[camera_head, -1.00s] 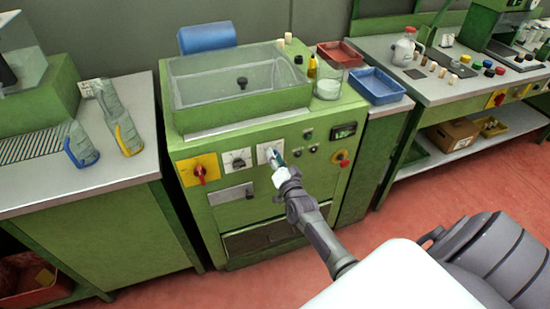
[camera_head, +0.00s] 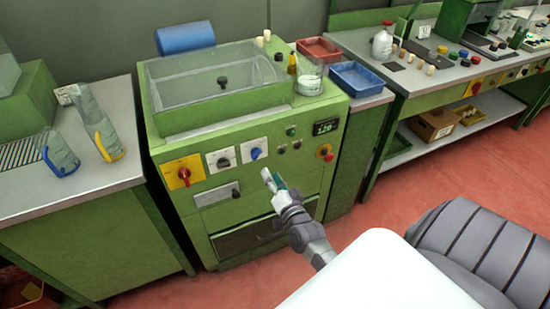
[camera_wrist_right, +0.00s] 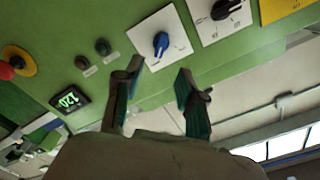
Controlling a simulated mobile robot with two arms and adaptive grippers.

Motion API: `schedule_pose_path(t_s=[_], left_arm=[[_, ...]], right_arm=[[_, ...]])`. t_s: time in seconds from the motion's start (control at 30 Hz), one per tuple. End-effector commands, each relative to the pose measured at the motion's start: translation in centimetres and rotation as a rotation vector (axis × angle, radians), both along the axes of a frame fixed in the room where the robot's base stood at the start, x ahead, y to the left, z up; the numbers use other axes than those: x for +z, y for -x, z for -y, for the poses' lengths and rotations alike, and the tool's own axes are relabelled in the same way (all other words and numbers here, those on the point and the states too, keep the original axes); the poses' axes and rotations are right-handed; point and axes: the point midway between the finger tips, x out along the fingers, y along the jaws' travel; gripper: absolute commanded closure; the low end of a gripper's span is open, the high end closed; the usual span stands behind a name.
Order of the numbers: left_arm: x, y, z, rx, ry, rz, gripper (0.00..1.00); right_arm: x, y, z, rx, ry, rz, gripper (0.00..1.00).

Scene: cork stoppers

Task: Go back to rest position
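My right gripper (camera_head: 274,182) is in front of the green machine (camera_head: 285,215), a little below a blue knob (camera_head: 255,153) on a white plate. In the right wrist view, the fingers of my right gripper (camera_wrist_right: 158,92) are spread apart with nothing between them. The blue knob (camera_wrist_right: 161,43) shows beyond the fingertips, and they are apart from it. My left gripper is not in view.
The machine front also has a black knob (camera_head: 223,161), a red knob on a yellow plate (camera_head: 183,173) and a lit display (camera_head: 326,127). Side benches (camera_head: 70,185) stand left and right (camera_head: 400,75). Red floor (camera_head: 430,190) is open at the right.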

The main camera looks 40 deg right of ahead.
Motion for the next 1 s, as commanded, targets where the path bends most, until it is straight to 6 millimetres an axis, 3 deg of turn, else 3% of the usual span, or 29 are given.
schedule_pose_path(t_s=[0.2, 0.8, 0.9, 1.0], left_arm=[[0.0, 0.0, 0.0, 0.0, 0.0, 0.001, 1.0], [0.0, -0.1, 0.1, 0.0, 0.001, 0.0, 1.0], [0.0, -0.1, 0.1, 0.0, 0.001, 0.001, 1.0], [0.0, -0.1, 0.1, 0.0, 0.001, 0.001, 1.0]], right_arm=[[0.0, 1.9, -0.4, 0.0, 0.0, 0.0, 0.6], [-0.2, 2.0, -0.5, 0.001, 0.001, -0.003, 0.6], [-2.0, 2.2, -1.1, 0.016, 0.015, -0.051, 0.6], [-6.5, 3.1, -2.5, 0.053, 0.054, -0.168, 0.6]])
